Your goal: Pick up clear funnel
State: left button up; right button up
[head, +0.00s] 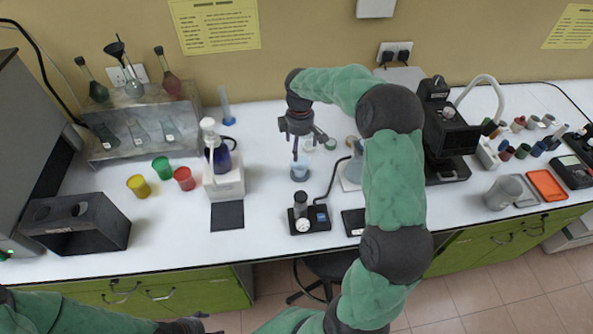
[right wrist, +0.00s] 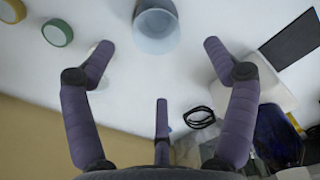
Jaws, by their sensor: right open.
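A pale, translucent, cup-shaped thing (head: 300,173) stands on the white bench; it looks like the clear funnel, but its lower shape is hard to make out. In the right wrist view it is the bluish round-mouthed thing (right wrist: 156,30) at the top centre. My right gripper (head: 299,143) hangs just above it in the head view. Its three purple fingers (right wrist: 158,66) are spread wide, with nothing between them, and the cup-shaped thing lies beyond their tips. My left gripper (head: 192,325) shows only partly at the bottom edge, too cut off to tell its state.
A small black device with a dial (head: 309,218) stands in front. A white stand with a bottle (head: 226,184) is to the left, beside red, green and yellow cups. A black microscope-like instrument (head: 447,140) stands right. Bench between stand and gripper is clear.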

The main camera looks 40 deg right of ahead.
jog(key=f, duration=0.1)
jog(key=b, duration=0.1)
send_near(300, 166)
jog(key=shift+s+a+f, duration=0.75)
jog(key=shift+a+f, duration=0.05)
jog(key=shift+a, duration=0.05)
jog(key=shift+d+f+b, duration=0.15)
jog(key=shift+f+b, duration=0.25)
jog(key=shift+f, duration=1.05)
jog(key=shift+d+f+b, duration=0.1)
jog(key=shift+f+b, duration=0.3)
jog(key=shift+f, duration=1)
jog(key=c, duration=1.2)
